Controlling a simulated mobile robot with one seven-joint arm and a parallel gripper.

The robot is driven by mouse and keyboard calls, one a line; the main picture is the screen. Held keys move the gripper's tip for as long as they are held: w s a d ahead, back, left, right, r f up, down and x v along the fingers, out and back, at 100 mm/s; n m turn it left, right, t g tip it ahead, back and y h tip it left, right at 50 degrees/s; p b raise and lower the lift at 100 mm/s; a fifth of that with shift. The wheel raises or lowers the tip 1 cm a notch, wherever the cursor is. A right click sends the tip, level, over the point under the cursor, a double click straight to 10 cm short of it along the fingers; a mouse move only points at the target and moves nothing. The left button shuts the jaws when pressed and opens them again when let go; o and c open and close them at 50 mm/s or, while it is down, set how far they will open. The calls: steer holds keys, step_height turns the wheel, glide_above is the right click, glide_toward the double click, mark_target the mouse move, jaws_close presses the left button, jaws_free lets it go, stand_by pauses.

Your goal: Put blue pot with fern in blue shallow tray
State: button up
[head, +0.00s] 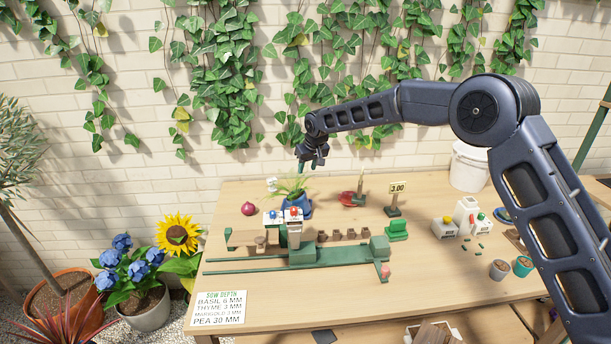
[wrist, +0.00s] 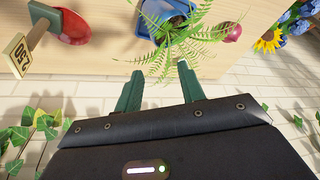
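The blue pot (head: 294,206) with a green fern (head: 291,186) stands at the back of the table, partly hidden by the bench pieces in front. In the wrist view the pot (wrist: 176,9) sits over the blue shallow tray (wrist: 143,27), seemingly inside its rim; its base is hidden, so I cannot tell how it rests. The tray's blue edge also shows beside the pot in the head view (head: 308,212). My gripper (head: 311,164) is above and slightly right of the fern. Its green fingers (wrist: 160,85) are apart and empty, with fern fronds just beyond the tips.
A red onion (head: 248,208) stands left of the pot. A red item (head: 347,199) and a price sign (head: 397,188) stand to its right. A green and wooden bench device (head: 310,252) lies in front.

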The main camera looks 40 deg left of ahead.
steer(key=shift+v, duration=1)
